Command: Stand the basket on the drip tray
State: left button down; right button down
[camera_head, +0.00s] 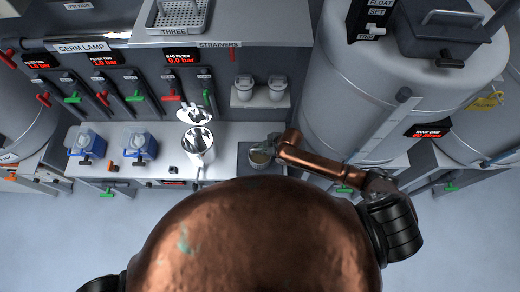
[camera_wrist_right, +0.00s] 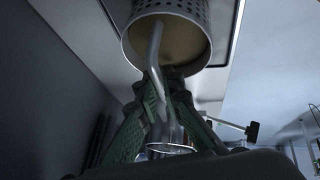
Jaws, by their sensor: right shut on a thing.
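The basket (camera_wrist_right: 170,30) is a perforated metal cup with a bent wire handle (camera_wrist_right: 155,55) and a tan inside. In the head view the basket (camera_head: 260,156) is small and partly covered by my right gripper (camera_head: 274,146). The green fingers of my right gripper (camera_wrist_right: 163,85) are shut on the handle in the wrist view. The dark square drip tray (camera_head: 246,170) lies on the bench under and around the basket in the head view. Whether the basket's bottom touches the tray is hidden. My left gripper is out of view.
An open steel filter housing (camera_head: 198,148) stands left of the tray, with its lid (camera_head: 194,114) raised. Two canisters (camera_head: 244,89) sit on a shelf behind. A large tank (camera_head: 375,90) stands to the right. Two blue-and-white units (camera_head: 86,142) are at the left of the bench.

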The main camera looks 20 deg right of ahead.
jog(key=c, duration=2.5)
grip_release()
jog(key=shift+f, duration=0.15)
jog(key=shift+c, duration=0.2)
jog(key=o, duration=0.5)
jog(key=shift+c, duration=0.2)
jog(key=v, duration=1.2)
